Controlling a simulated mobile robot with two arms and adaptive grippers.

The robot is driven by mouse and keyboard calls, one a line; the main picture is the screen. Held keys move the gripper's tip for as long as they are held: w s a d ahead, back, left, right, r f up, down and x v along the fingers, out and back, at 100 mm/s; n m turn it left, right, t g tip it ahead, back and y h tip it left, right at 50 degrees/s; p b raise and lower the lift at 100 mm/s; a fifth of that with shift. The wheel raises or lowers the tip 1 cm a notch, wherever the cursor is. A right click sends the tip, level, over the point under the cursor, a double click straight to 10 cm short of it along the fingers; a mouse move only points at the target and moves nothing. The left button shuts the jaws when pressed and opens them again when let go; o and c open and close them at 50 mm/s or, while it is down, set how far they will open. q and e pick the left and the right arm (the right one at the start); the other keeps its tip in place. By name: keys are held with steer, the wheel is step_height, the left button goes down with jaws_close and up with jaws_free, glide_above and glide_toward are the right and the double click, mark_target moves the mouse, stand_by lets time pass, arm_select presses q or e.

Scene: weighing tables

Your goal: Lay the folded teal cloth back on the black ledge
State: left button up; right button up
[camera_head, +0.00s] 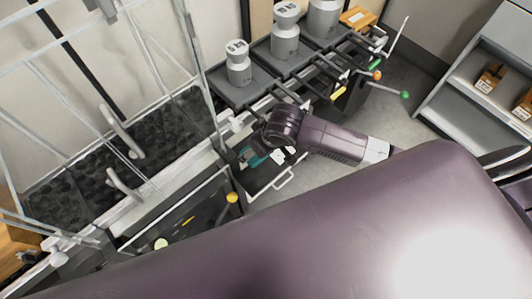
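A small patch of teal cloth (257,159) shows at the centre, low beside the purple wrist joint of my arm that reaches in from the right. It is at a black ledge (257,180) with a pale handle rail in front. The arm covers much of the cloth, and I cannot tell whether it rests on the ledge or is held just above it. My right gripper is mostly hidden under the wrist joint; a dark part of it (262,148) seems to be at the cloth. Its fingers cannot be made out. My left gripper is not in view.
Several grey weights (285,42) stand on black platforms behind the ledge. A wire-framed bay with a dark pebbled bed (75,182) is at left. Coloured knobs (232,197) stick out near the ledge. Grey shelves (470,105) with boxes stand right. Open floor lies between.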

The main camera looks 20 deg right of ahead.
glide_above(256, 171)
steer(key=s, duration=0.1)
steer(key=f, duration=1)
steer(key=shift+s+d+f+b, duration=0.15)
steer(key=shift+d+f+b, duration=0.1)
steer(key=shift+b, duration=0.15)
steer(key=shift+f, duration=0.6)
step_height(256, 171, down, 4)
steer(key=shift+r+b, duration=0.2)
steer(key=shift+b, duration=0.1)
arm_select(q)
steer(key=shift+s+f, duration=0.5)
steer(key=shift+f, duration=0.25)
arm_select(e)
steer(key=o, duration=1)
